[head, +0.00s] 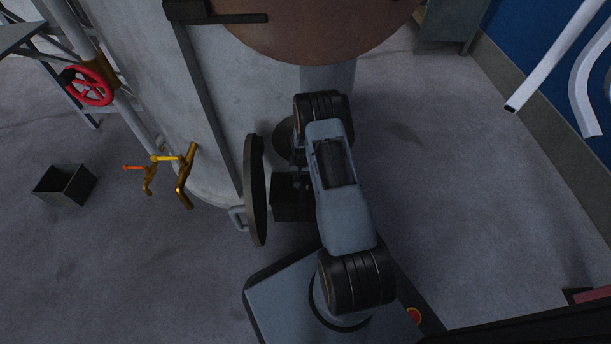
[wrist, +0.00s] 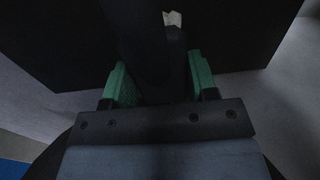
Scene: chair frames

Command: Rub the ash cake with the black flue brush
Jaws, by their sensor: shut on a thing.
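In the wrist view my gripper (wrist: 160,80) has green-padded fingers on either side of a dark, upright shape, the black flue brush (wrist: 147,45). It is shut on the brush. The brush's far end merges with the dark surface behind it, so I cannot tell what it touches. A small pale patch (wrist: 173,19) shows just past the brush, at the top of the view. It may be part of the ash cake, but too little of it shows to be sure. In the head view my arm hides the gripper and the brush.
A large pale cylindrical vessel (head: 130,60) stands ahead, with a round door (head: 256,190) swung open left of my arm. Brass pipework (head: 186,175), a red handwheel (head: 89,87) and an open dark box (head: 65,186) are at left. The floor at right is clear.

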